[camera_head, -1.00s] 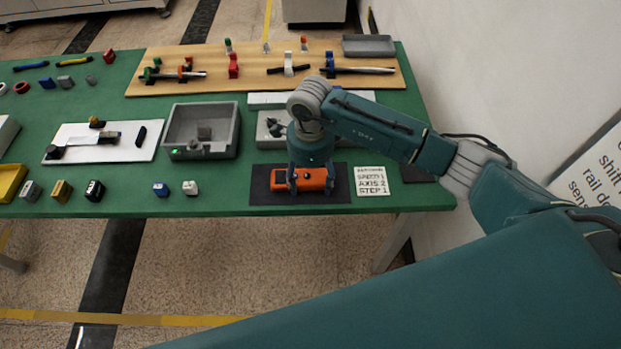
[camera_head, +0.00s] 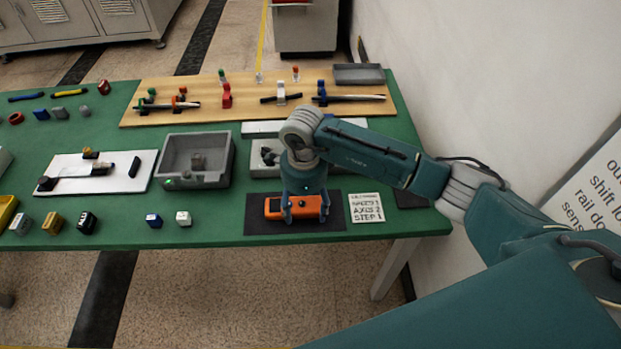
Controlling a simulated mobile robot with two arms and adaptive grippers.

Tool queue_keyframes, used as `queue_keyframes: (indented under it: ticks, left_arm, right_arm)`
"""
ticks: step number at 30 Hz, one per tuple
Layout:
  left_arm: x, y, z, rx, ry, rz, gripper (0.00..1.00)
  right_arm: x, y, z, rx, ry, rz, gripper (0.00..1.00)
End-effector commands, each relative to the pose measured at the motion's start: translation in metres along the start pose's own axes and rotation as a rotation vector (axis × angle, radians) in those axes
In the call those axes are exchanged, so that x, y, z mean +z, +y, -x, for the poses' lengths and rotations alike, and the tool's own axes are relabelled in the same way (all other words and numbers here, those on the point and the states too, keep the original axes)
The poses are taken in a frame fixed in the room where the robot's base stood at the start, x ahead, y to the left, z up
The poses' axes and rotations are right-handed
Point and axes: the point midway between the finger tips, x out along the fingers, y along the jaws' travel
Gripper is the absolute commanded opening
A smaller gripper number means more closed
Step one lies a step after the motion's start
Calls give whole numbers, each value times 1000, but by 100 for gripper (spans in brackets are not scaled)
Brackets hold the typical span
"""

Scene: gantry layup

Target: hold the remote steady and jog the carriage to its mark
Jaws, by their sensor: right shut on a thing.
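The orange remote (camera_head: 273,208) lies on a dark mat (camera_head: 260,228) near the front edge of the green table. My right gripper (camera_head: 305,212) points down over the remote and is shut on its right part, hiding some of its buttons. A white card (camera_head: 366,207) with printed lines, including "AXIS 2" and "STEP 1", lies right of the mat. A white plate (camera_head: 70,183) on the left bears a rail-like fixture with a small block (camera_head: 103,168) that may be the carriage; its mark is too small to tell. My left gripper is out of view.
A grey open box (camera_head: 226,160) stands left of my right gripper, and a grey tray (camera_head: 262,171) is partly hidden behind it. A wooden board (camera_head: 215,110) with tools lies along the back. Several small blocks (camera_head: 153,220) sit along the front. A white wall rises at right.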

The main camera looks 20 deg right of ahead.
Motion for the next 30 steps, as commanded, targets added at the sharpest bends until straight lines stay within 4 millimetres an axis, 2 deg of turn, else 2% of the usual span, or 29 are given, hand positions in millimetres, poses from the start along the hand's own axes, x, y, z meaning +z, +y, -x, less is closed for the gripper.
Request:
queue_keyframes:
  ticks: [15,27,30]
  left_arm:
    - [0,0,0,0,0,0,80]
    - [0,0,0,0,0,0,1]
    - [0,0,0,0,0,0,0]
  right_arm:
    - [1,-1,1,-2,-2,0,28]
    - [1,-1,1,-2,-2,0,28]
    - [1,-1,1,-2,-2,0,28]
